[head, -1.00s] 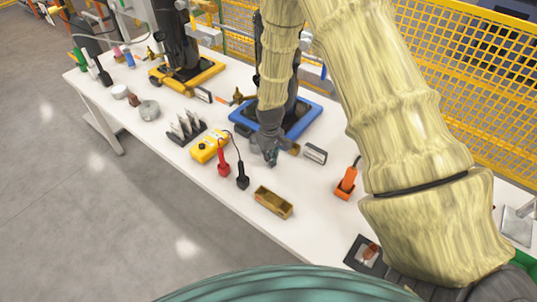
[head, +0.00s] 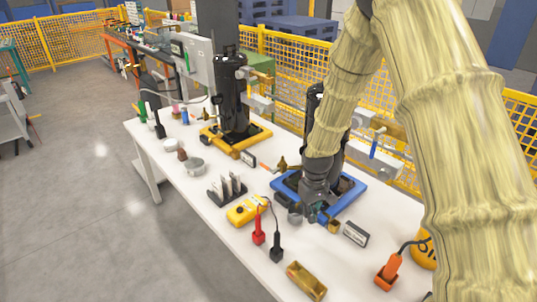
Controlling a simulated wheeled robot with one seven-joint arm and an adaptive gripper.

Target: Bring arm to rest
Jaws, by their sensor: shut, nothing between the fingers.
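My arm, in a pale yellow ribbed cover, comes in from the upper right and bends down over the white table (head: 222,225). My gripper (head: 316,216) points down at the front edge of the blue pallet (head: 346,203), low over the table. Its fingers look small and dark, together with nothing seen between them. A dark compressor stands on the blue pallet, largely hidden behind my arm. A second black compressor (head: 232,95) stands on the yellow pallet (head: 218,146) farther back.
Near my gripper lie a yellow meter (head: 243,211) with red (head: 258,232) and black (head: 276,250) probes, a brass tray (head: 306,281), a small framed box (head: 355,234) and an orange tool (head: 388,272). Yellow mesh fencing (head: 290,52) runs behind. Open grey floor (head: 85,210) lies left.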

